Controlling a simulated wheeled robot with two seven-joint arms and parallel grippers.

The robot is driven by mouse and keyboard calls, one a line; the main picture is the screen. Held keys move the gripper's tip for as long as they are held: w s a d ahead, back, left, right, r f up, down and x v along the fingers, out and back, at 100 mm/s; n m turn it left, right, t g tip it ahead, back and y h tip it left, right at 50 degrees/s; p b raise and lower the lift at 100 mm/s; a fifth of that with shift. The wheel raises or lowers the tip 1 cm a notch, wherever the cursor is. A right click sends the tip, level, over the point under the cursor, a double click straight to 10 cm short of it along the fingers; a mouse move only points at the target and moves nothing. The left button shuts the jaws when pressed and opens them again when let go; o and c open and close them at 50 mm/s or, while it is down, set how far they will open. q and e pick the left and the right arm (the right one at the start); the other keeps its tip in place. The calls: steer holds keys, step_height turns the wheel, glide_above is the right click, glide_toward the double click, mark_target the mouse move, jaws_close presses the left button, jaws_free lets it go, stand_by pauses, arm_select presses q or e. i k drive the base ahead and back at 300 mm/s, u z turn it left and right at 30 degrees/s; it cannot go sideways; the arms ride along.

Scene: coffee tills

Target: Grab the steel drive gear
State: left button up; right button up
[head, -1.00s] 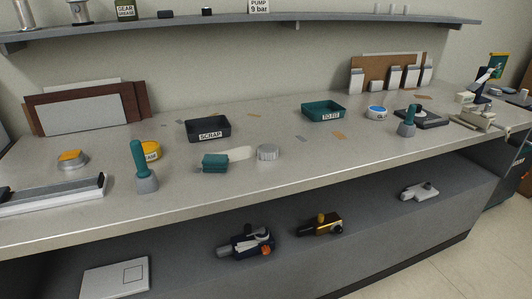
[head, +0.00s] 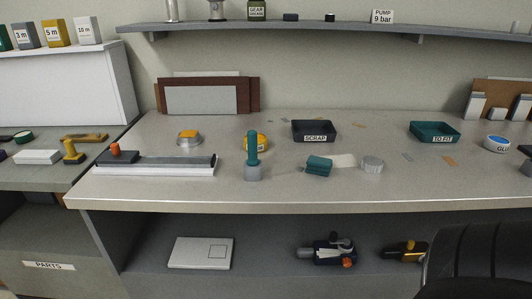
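Neither of my grippers is in view. A large dark rounded shape fills the lower right corner and may be part of my arm.
A black SCRAP tray (head: 314,131) and a teal TO FIT tray (head: 435,132) stand behind. A teal-handled tamper (head: 252,155) stands upright left of the brush. The lower shelf holds a white box (head: 201,253) and portafilter-like parts (head: 329,251). The bench's front strip is clear.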

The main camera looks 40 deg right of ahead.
mark_target(371, 165)
steer(key=u, duration=1.2)
steer(key=k, duration=1.75)
steer(key=z, duration=1.6)
steer(key=i, duration=0.35)
steer(key=z, duration=0.05)
